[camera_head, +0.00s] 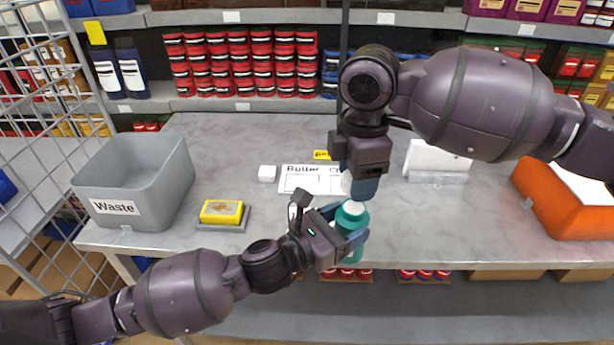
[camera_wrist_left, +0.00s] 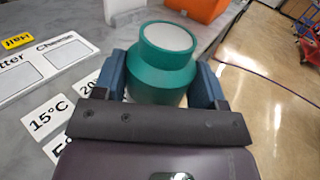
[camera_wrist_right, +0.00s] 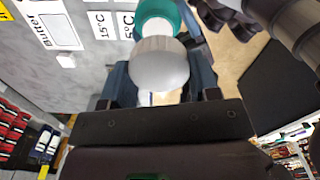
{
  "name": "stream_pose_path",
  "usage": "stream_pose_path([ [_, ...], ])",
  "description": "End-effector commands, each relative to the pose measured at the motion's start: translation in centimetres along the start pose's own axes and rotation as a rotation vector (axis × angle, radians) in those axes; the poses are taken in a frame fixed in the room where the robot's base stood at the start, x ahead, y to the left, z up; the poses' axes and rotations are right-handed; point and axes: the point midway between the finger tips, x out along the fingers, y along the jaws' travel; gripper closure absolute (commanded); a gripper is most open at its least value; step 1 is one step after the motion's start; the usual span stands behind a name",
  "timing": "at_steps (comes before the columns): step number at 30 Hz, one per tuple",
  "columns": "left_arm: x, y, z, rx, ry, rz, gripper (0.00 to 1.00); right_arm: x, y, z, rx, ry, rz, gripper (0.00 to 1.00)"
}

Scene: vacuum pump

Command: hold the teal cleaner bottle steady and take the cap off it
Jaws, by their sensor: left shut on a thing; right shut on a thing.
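The teal cleaner bottle (camera_head: 351,218) is upright near the table's front edge, its pale round top showing inside a teal rim. It also shows in the left wrist view (camera_wrist_left: 165,78). My left gripper (camera_head: 344,228) is shut around its body, one finger on each side. My right gripper (camera_head: 358,187) is above the bottle, pointing down. It is shut on the white cap (camera_wrist_right: 159,65), seen between its fingers in the right wrist view. The cap appears apart from the bottle, whose teal rim (camera_wrist_right: 180,14) and pale top show beyond it. In the head view a finger mostly hides the cap.
A grey Waste bin (camera_head: 165,180) stands at the left. A yellow item (camera_head: 221,211) sits on a small tray. A white cube (camera_head: 267,173) and label cards (camera_head: 310,178) lie mid-table. A white holder (camera_head: 437,162) and orange bin (camera_head: 560,205) stand right.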

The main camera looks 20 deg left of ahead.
Motion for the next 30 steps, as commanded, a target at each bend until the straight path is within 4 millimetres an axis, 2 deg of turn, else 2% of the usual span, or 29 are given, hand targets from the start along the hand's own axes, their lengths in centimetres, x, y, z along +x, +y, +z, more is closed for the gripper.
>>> stream_pose_path([
  [5, 0.3, 0.8, 0.3, 0.001, -0.002, 0.02, 1.0, 0.1, 0.0, 0.0, 0.0, 0.0, 0.0, 0.73],
  [8, 0.9, 2.9, 1.0, 0.002, -0.002, 0.072, 1.0, 0.2, 0.0, 0.0, 0.0, 0.0, 0.0, 0.73],
  [11, 1.7, 6.2, 2.2, 0.003, -0.004, 0.153, 1.0, 0.4, 0.0, 0.0, 0.0, 0.0, -0.001, 0.73],
  [19, 2.4, 17.4, 6.4, -0.001, -0.002, 0.442, 1.0, 1.0, 0.0, 0.0, 0.0, 0.001, -0.002, 0.73],
  [26, 0.6, 26.7, 10.0, -0.004, -0.002, 0.697, 1.0, 1.5, 0.0, 0.1, 0.0, 0.002, -0.004, 0.73],
  [30, -1.5, 32.3, 11.8, -0.005, 0.0, 0.856, 1.0, 1.8, 0.1, 0.1, 0.0, 0.003, -0.005, 0.73],
])
